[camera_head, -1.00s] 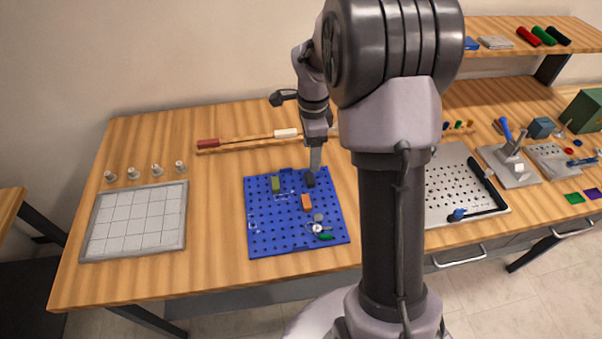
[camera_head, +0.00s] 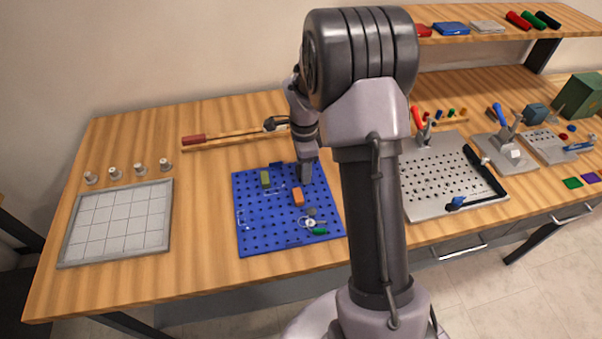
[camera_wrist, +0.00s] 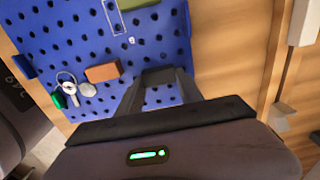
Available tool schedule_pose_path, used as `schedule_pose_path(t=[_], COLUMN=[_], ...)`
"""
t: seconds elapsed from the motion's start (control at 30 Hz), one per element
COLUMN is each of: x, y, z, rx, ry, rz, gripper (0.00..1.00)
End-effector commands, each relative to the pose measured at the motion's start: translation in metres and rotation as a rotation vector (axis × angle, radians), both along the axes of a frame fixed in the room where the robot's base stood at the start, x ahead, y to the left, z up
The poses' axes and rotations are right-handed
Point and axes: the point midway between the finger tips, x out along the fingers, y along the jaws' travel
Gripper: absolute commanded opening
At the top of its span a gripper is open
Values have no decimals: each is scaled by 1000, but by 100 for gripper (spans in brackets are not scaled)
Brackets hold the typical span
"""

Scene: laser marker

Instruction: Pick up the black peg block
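The black peg block (camera_wrist: 158,75) shows as a dark shape between the tips of my gripper (camera_wrist: 160,84) in the wrist view. The two fingers stand on either side of it, and I cannot tell whether they press on it. In the head view my gripper (camera_head: 305,179) points down at the blue pegboard (camera_head: 262,232), near its back right part, and hides the block. The orange block (camera_head: 298,196) lies just in front of the gripper; it also shows in the wrist view (camera_wrist: 102,72). A green block (camera_head: 265,179) stands to the left.
A key ring with a green tag (camera_head: 320,231) lies on the board's front right. A white gridded tray (camera_head: 118,222) is at left, with several small pegs behind it. A wooden rail (camera_head: 225,141) runs behind the board. A perforated metal plate (camera_head: 425,203) stands to the right.

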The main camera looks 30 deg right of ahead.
Motion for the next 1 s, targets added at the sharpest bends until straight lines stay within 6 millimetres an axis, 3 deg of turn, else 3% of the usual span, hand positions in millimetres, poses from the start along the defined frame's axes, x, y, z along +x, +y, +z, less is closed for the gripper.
schedule_pose_path(t=[0.03, 0.13, 0.17, 0.47, 0.7, 1.0], x=[0, 0, 0, 0, 1, -70], y=[0, 0, 0, 0, 0, 21], z=[0, 0, 0, 6, 41, 45], rx=[0, 0, 0, 0, -2, 0], ry=[0, 0, 0, -1, -3, 1], rz=[0, 0, 0, 0, 0, 0], gripper=[26, 6, 5, 5, 5, 5])
